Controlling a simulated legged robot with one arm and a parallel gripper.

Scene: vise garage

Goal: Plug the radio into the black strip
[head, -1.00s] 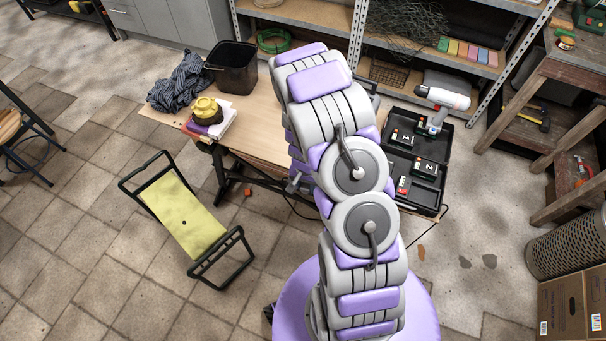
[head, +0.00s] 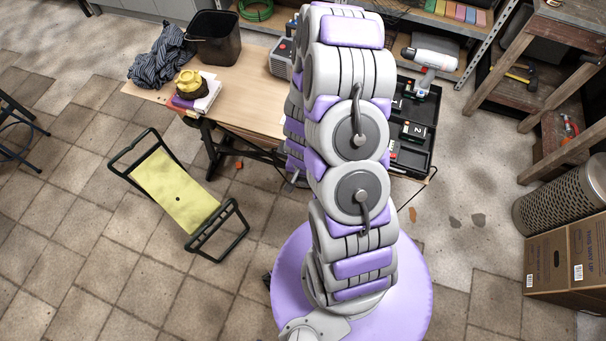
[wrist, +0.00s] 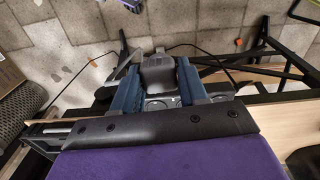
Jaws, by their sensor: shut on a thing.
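In the wrist view my gripper (wrist: 158,78) has its blue fingers shut on a dark grey plug-like block (wrist: 159,70). Round grey faces show just below the block between the fingers, on a dark body that looks like the black strip (wrist: 160,102). I cannot tell whether the block touches it or is seated. A black cord (wrist: 205,58) runs off on either side. In the head view a grey box with some red, perhaps the radio (head: 282,60), stands on the table beside my arm. My arm hides the gripper and strip there.
The wooden table (head: 247,95) bears a black bin (head: 213,40), a striped cloth (head: 158,57) and books (head: 198,95). An open black case (head: 413,140) with a drill (head: 430,58) is right of my arm. A yellow folding seat (head: 172,188) stands on the floor.

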